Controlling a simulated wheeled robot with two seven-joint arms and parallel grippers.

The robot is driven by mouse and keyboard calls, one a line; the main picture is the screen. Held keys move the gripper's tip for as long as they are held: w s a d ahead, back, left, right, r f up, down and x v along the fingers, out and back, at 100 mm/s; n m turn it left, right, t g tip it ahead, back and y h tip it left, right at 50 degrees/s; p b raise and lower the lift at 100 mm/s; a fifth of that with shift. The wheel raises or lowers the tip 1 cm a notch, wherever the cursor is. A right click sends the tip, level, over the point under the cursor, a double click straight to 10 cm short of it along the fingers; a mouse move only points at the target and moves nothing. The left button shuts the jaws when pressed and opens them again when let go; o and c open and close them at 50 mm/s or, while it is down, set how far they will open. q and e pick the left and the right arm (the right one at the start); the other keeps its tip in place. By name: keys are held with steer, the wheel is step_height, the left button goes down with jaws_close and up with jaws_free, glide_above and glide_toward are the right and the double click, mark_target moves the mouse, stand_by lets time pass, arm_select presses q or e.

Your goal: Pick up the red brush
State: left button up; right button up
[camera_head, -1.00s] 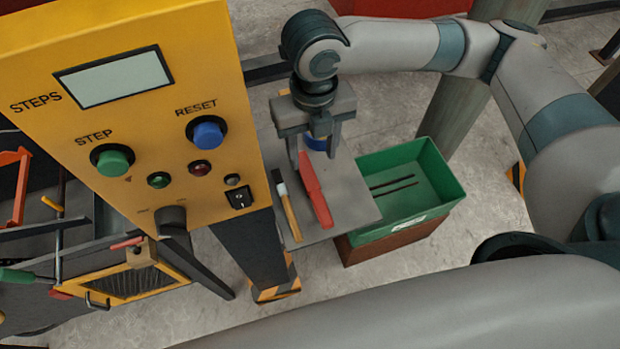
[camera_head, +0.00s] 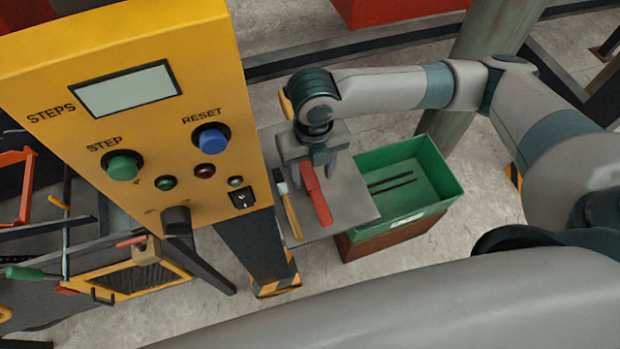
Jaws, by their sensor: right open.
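The red brush (camera_head: 319,206) lies on a small grey shelf (camera_head: 351,212), with its long side running away from me. My right gripper (camera_head: 312,173) points down over the far end of the brush. Its jaws are open, with one finger on each side of that end. I cannot tell whether the fingers touch the brush. The gripper body hides part of the far end of the shelf. My left gripper is not in view.
A brush with an orange-brown handle (camera_head: 291,215) lies close left of the red brush. A green bin (camera_head: 437,205) with dark rods in it stands right of the shelf. A yellow control panel (camera_head: 95,190) rises close on the left.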

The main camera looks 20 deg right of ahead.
mark_target(312, 183)
step_height(312, 183, down, 4)
steer(key=shift+s+r+p, duration=0.1)
steer(key=shift+r+p, duration=0.1)
steer(key=shift+p, duration=0.8)
steer(key=shift+f, duration=0.65)
steer(key=c, duration=1.2)
